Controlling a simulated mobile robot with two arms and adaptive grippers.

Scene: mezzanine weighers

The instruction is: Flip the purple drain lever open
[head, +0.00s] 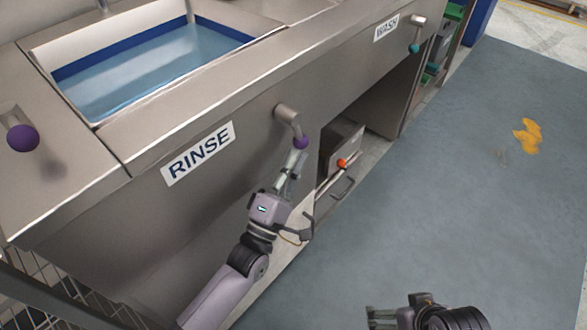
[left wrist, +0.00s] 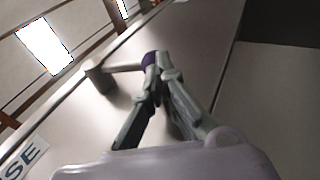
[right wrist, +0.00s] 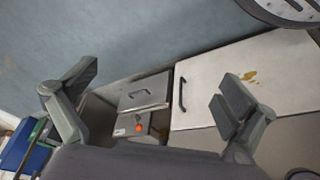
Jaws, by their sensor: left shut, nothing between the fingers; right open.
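The purple drain lever (head: 301,142) has a grey metal arm with a purple knob at its end. It sticks out of the front panel of the rinse sink, right of the RINSE label (head: 198,153). My left gripper (head: 298,152) is shut with its fingertips at the knob; it holds nothing. In the left wrist view the knob (left wrist: 149,58) shows just beyond the fingertips (left wrist: 160,66), and I cannot tell whether they touch. My right gripper (right wrist: 160,90) is open and empty, out over the floor; part of it shows at the bottom of the head view (head: 375,318).
The rinse basin (head: 150,65) holds bluish water. A second purple knob (head: 22,138) stands on the counter at the left. A WASH sink with a teal knob (head: 414,48) is farther right. Below are cabinets with an orange knob (head: 341,163). The floor (head: 450,180) is open, with a yellow spill (head: 527,133).

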